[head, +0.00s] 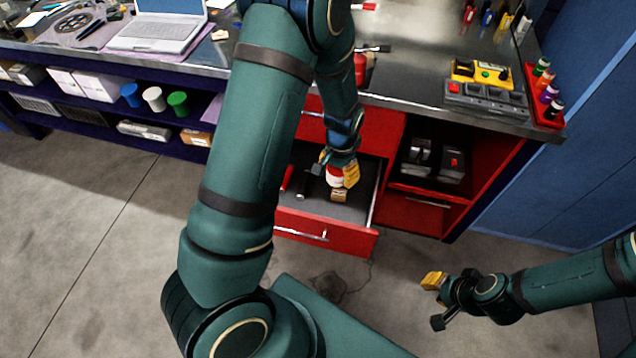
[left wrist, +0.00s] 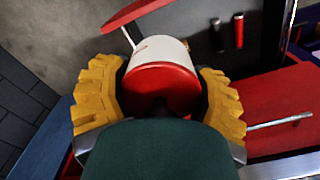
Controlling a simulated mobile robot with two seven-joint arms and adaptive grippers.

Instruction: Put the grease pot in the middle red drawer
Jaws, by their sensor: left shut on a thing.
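The grease pot, a white pot with a red lid (head: 334,174), is between the yellow fingers of my left gripper (head: 339,173). In the left wrist view, the red lid (left wrist: 160,88) and white side of the pot show, with a yellow finger on each side. My left gripper is shut on it. An open red drawer (head: 300,227) is pulled out below, and the pot is over its dark inside. I cannot tell how high above the floor of the drawer it is. My right gripper (head: 437,301) is empty and open, away at lower right.
Tools with red and black handles (left wrist: 239,31) lie in the open drawer. A shut red drawer front (head: 380,130) is above it. The bench top (head: 405,85) overhangs, with a yellow and grey device (head: 485,88) and a red bottle tray (head: 532,80). The floor at left is clear.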

